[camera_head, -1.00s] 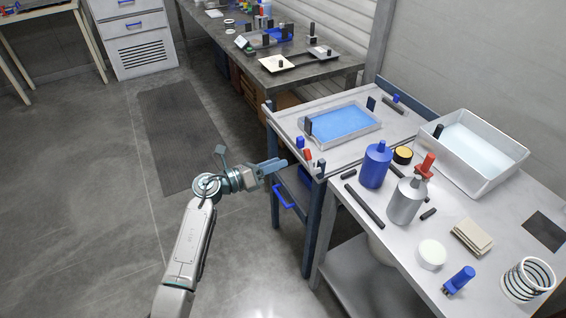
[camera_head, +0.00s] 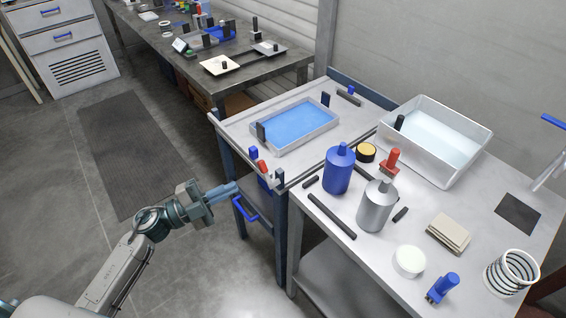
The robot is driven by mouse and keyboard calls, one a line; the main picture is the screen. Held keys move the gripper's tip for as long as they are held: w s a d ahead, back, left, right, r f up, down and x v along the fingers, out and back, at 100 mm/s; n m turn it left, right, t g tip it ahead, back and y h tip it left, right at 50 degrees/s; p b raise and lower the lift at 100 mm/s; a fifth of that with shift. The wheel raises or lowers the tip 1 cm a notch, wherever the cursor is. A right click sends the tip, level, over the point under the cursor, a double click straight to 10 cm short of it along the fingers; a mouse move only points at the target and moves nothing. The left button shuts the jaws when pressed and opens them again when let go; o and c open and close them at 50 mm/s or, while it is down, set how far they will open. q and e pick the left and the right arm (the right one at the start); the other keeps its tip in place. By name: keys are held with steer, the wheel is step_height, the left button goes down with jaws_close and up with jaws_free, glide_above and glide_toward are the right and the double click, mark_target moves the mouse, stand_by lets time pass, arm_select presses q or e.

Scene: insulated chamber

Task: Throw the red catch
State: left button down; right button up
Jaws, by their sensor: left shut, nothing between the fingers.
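A small red catch (camera_head: 263,168) sits on the near edge of the steel trolley (camera_head: 228,124), close to its front corner. A small blue piece (camera_head: 253,153) stands beside it. A larger red-handled piece (camera_head: 391,161) stands on the right bench behind the bottles; I cannot tell which red part is the catch meant. My left gripper (camera_head: 236,188) is shut and empty. In the picture its blue-grey fingers are left of and below the small red catch, by the trolley's near side, apart from the catch. My right gripper is out of view.
A blue-filled tray (camera_head: 302,124) lies on the trolley. The bench to the right holds a blue bottle (camera_head: 338,172), a grey bottle (camera_head: 375,208), a white basin (camera_head: 466,167) and a black bar (camera_head: 332,216). A blue handle (camera_head: 245,210) juts below the trolley top.

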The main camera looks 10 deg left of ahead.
mark_target(264, 173)
arm_select(q)
steer(key=shift+n, duration=0.5)
steer(key=p+x, duration=0.1)
steer(key=x, duration=0.2)
steer(key=p+x, duration=0.1)
steer(key=x, duration=0.2)
steer(key=p+x, duration=0.2)
steer(key=x, duration=0.2)
steer(key=shift+s+r, duration=0.25)
steer(key=shift+r, duration=0.15)
steer(key=w+a+f, duration=0.2)
steer(key=shift+w+a+f, duration=0.1)
steer(key=shift+f, duration=0.25)
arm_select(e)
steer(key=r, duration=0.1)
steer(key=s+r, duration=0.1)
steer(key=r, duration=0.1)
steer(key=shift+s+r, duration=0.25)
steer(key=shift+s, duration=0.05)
